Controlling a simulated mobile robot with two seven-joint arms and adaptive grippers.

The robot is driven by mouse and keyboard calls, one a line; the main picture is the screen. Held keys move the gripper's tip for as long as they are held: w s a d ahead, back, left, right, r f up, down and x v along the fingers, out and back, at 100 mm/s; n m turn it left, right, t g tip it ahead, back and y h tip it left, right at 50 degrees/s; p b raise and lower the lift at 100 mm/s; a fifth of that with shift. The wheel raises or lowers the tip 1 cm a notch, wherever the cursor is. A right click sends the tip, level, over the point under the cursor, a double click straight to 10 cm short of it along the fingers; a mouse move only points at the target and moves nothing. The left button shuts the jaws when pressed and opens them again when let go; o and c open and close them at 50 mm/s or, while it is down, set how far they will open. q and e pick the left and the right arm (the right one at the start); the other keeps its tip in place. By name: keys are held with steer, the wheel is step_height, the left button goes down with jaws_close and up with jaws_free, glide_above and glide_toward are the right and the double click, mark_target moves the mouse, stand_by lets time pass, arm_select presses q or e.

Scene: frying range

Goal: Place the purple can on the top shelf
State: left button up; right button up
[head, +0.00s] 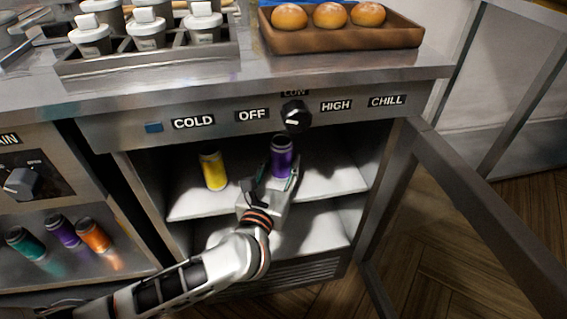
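A purple can (282,155) stands upright at the top shelf (335,180) of the open cabinet, right of a yellow can (214,170). My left gripper (277,178) reaches in from the lower left, with its fingers around the purple can's lower part. Whether the fingers press on the can or stand slightly apart from it is not clear. The can's base is partly hidden by the gripper, so its contact with the shelf cannot be told. My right gripper is not in view.
The cabinet door (480,215) stands open at the right. A lower shelf (315,225) looks empty where visible. Teal, purple and orange cans (95,235) lie in the left bay. A bun tray (345,38) and lidded containers (147,32) stand on the counter.

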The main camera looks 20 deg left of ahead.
arm_select(q)
steer(key=o, duration=1)
steer(key=shift+f, duration=0.15)
steer(key=o, duration=0.4)
steer(key=shift+o, duration=0.2)
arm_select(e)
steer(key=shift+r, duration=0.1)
arm_select(q)
steer(key=shift+r, duration=0.2)
steer(key=shift+r, duration=0.15)
steer(key=s+d+p, duration=0.1)
steer(key=s+p, duration=0.1)
steer(key=s, duration=1)
steer(key=shift+d, duration=0.3)
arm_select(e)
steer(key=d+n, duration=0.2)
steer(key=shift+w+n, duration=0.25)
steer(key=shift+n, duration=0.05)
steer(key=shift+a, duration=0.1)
